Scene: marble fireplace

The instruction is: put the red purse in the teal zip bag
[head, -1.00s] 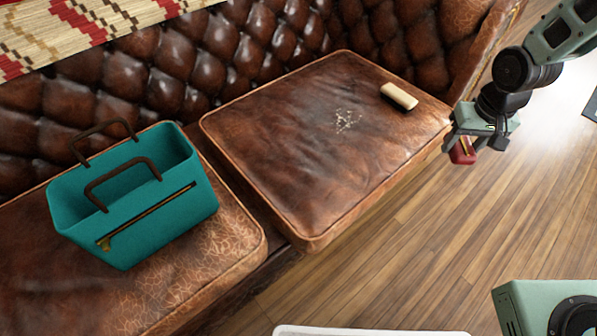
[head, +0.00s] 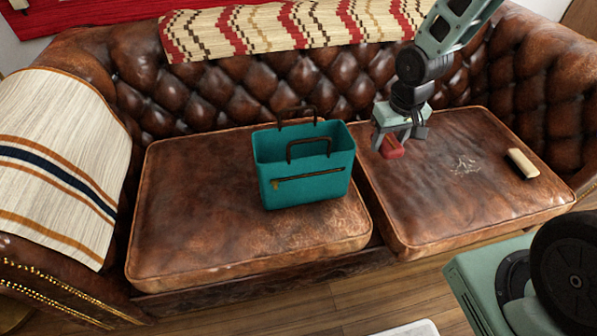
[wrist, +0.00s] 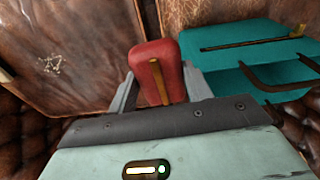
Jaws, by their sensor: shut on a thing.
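The teal zip bag (head: 312,187) stands upright on the left seat cushion, its top open and two dark handles raised. In the wrist view the bag (wrist: 232,62) is at the right. My gripper (head: 393,143) is shut on the red purse (head: 394,150) and holds it over the right cushion, just right of the bag and apart from it. In the wrist view the purse (wrist: 148,62) sits between the two fingers, with a gold zip strip down its face. The bag's inner floor is hidden.
A cream and dark brush-like block (head: 522,163) lies on the right cushion (head: 430,215). A striped throw (head: 60,160) covers the left armrest, and a patterned blanket (head: 290,30) hangs over the tufted backrest. The left cushion (head: 190,210) is clear left of the bag.

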